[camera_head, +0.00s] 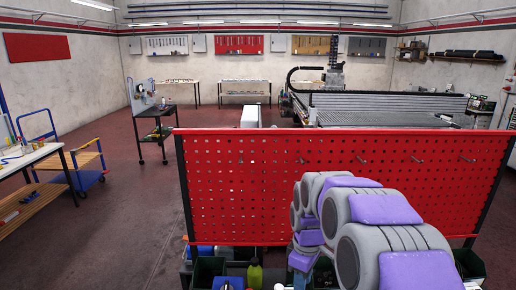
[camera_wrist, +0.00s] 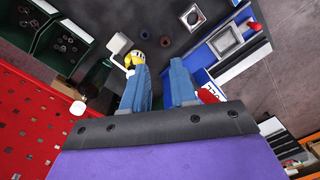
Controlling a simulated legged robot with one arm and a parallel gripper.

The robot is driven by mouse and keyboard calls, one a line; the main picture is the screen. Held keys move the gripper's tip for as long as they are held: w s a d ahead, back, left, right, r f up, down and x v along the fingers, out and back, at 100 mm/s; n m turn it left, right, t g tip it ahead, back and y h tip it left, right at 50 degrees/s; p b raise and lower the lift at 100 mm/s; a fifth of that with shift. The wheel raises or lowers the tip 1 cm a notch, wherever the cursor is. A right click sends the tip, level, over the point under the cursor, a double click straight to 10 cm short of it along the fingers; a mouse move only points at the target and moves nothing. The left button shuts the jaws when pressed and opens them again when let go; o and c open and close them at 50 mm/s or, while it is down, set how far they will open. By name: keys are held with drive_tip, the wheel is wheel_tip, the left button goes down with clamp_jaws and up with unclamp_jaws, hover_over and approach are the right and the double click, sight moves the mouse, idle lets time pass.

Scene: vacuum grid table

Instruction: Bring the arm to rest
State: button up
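My arm (camera_head: 385,210), grey with purple pads, is bent in the lower right of the head view, in front of a red perforated panel (camera_head: 255,180). Its far links fold downward near the panel's lower edge. My gripper (camera_wrist: 160,72) shows in the wrist view as two blue fingers set apart, with a gap between them. I see nothing held in that gap. In the head view I cannot make out the gripper fingers; the arm links and bins crowd that area.
Green bins (camera_head: 208,270) and a yellow-green bottle (camera_head: 254,275) stand below the panel. In the wrist view a yellow item (camera_wrist: 139,59) appears by the left finger and a red item (camera_wrist: 208,95) by the right. Open floor (camera_head: 125,225) lies left of the panel.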

drive_tip(key=s+f+m+b, duration=0.1)
drive_tip(key=s+m, duration=0.2)
drive_tip(key=s, duration=0.8)
drive_tip(key=s+d+f+m+b, duration=0.1)
drive_tip(key=s+m, duration=0.3)
drive_tip(key=s, duration=0.7)
drive_tip(key=s+d+f+m+g+b, duration=0.1)
drive_tip(key=s+f+m+b, duration=0.1)
drive_tip(key=s, duration=1)
drive_tip(key=shift+d+m+b, duration=0.15)
drive_tip(key=shift+m+b, duration=0.55)
drive_tip(key=shift+m, duration=0.4)
